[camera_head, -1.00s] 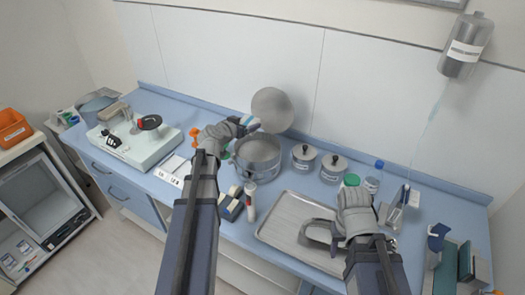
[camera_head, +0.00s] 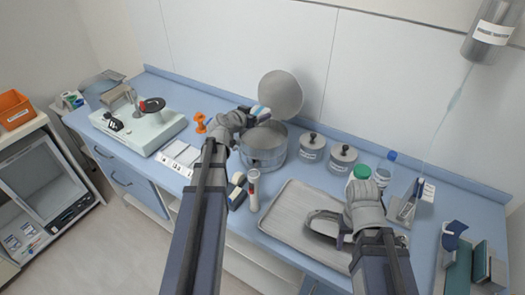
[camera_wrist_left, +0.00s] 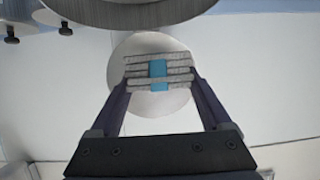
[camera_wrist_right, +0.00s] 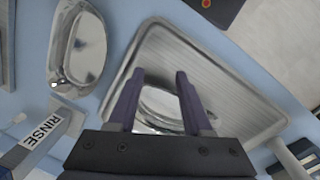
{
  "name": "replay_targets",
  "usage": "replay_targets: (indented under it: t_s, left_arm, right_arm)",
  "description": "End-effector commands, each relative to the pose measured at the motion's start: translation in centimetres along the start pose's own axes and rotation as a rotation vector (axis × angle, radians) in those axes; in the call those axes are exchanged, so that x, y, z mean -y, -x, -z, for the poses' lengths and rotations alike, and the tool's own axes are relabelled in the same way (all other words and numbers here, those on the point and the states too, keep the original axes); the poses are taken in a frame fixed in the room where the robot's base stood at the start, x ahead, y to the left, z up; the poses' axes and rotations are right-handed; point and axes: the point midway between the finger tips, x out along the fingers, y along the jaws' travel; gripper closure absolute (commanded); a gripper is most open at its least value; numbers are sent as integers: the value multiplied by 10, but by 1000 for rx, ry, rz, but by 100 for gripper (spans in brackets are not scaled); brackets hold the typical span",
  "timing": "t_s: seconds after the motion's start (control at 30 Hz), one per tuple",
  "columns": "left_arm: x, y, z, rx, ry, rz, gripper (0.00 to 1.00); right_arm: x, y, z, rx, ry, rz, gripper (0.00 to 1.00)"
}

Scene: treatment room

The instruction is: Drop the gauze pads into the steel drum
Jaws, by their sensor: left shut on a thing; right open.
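The steel drum (camera_head: 263,155) stands open on the blue counter, with its round lid (camera_head: 281,96) raised behind it. My left gripper (camera_head: 257,115) is shut on a stack of white gauze pads with a blue band (camera_head: 263,113). The stack appears above the back part of the drum's opening, apart from the rim. The left wrist view shows the gauze stack (camera_wrist_left: 160,71) between both fingers, with the round lid (camera_wrist_left: 150,43) behind it. My right gripper (camera_wrist_right: 160,85) is open and empty over the steel tray (camera_wrist_right: 215,75).
The tray (camera_head: 285,215) holds a steel kidney dish (camera_head: 322,224). Two lidded canisters (camera_head: 312,148) (camera_head: 342,160) stand right of the drum. A red-and-white tube (camera_head: 253,190) stands in front of it. An orange item (camera_head: 200,122) and a pale device (camera_head: 140,130) are to the left.

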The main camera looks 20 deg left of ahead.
Motion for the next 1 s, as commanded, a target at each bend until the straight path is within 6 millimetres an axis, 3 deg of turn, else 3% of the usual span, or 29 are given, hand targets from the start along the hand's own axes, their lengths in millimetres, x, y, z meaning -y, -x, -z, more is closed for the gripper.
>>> replay_targets:
  t_s: [0.03,0.1,0.43,0.47,0.5,0.6,1.0]
  left_arm:
    - [0,-4,-10,0,0,0,71]
    - [0,-6,-14,0,0,0,71]
    - [0,-6,-15,0,0,0,71]
    - [0,-6,-15,0,0,0,16]
    - [0,-6,-15,0,0,0,12]
    - [0,-6,-15,0,0,0,1]
    - [0,2,-14,0,0,1,0]
  right_arm:
    - [1,-11,1,0,0,0,50]
    - [2,-16,1,0,0,0,50]
    - [2,-16,1,0,0,0,50]
    - [2,-16,1,0,0,0,50]
    - [2,-16,1,0,0,0,50]
    - [2,-16,1,0,0,0,50]
    - [1,-13,1,0,0,0,50]
